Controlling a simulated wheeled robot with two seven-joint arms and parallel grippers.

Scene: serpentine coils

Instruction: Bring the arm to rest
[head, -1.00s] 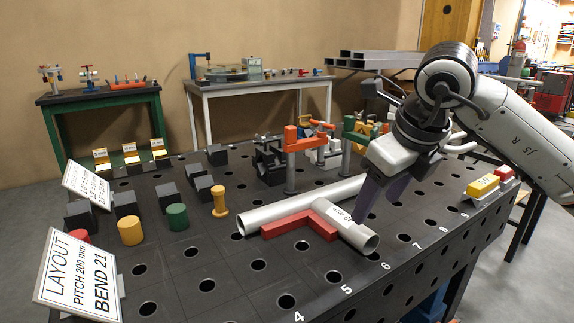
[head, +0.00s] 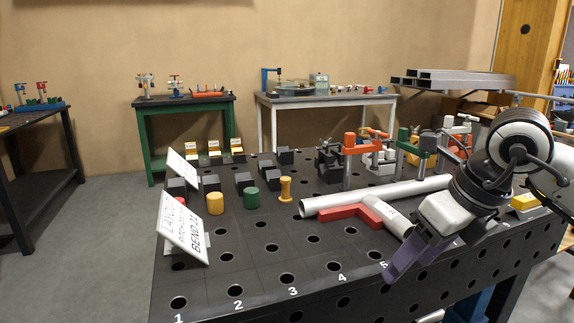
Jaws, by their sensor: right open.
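My right gripper (head: 402,262) is at the lower right of the head view, over the front edge of the dark welding table (head: 255,285). Its purple-grey fingers point down and left, and nothing shows between them. Its arm comes in from the right. A grey pipe (head: 330,203) lies on the table behind the gripper, with a short pipe branch (head: 386,212) running toward the gripper. A red angle piece (head: 345,213) lies against the pipes. The gripper looks apart from them. My left gripper is not in view.
Orange (head: 349,150) and green clamps (head: 402,144) stand behind the pipe. A yellow cylinder (head: 215,204), a green cylinder (head: 251,199) and black blocks stand left of it. A layout sign (head: 184,228) stands at the left edge. The front left tabletop is clear.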

